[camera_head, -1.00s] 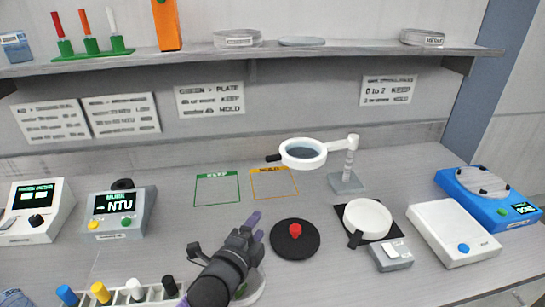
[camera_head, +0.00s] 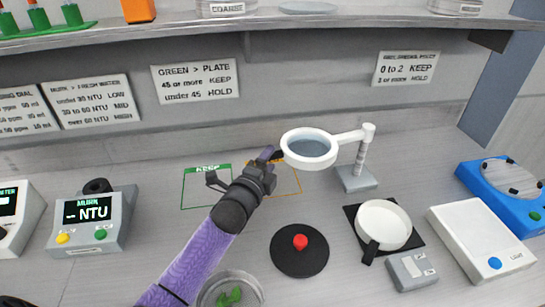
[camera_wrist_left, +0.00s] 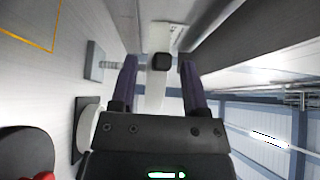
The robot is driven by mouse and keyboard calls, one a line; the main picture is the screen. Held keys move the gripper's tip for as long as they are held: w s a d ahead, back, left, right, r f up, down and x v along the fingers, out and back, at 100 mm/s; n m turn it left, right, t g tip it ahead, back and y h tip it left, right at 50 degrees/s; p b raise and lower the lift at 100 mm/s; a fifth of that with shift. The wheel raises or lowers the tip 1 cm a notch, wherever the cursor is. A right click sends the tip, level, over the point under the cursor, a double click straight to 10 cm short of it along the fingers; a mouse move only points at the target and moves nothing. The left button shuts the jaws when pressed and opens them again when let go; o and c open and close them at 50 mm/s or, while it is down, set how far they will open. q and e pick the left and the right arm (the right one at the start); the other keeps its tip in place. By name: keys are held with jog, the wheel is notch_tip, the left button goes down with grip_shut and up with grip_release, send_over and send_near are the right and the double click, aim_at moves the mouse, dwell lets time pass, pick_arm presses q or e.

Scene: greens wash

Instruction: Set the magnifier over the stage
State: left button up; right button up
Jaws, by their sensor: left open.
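The magnifier (camera_head: 309,148) is a white ring with a glass lens on a white arm, held by a post on a grey base (camera_head: 357,179). My left gripper (camera_head: 268,157) is at the ring's left side, where its short black handle is mostly hidden by the fingers. In the left wrist view the black handle end (camera_wrist_left: 162,61) shows between the two open purple fingers (camera_wrist_left: 159,75); contact cannot be told. A white round dish-like piece (camera_head: 383,224), seemingly the stage, lies on a black square mat (camera_head: 417,240), right of and nearer than the lens. My right gripper is not in view.
A black disc with a red knob (camera_head: 300,242) lies in front of the magnifier. A dish of greens (camera_head: 230,296) is beside my left forearm. A grey box (camera_head: 412,271) and a white light panel (camera_head: 480,243) stand at right. A shelf (camera_head: 290,27) runs above.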

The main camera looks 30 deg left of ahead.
pick_arm(q)
jog(key=shift+w, duration=1.2)
grip_shut()
dwell(0.5)
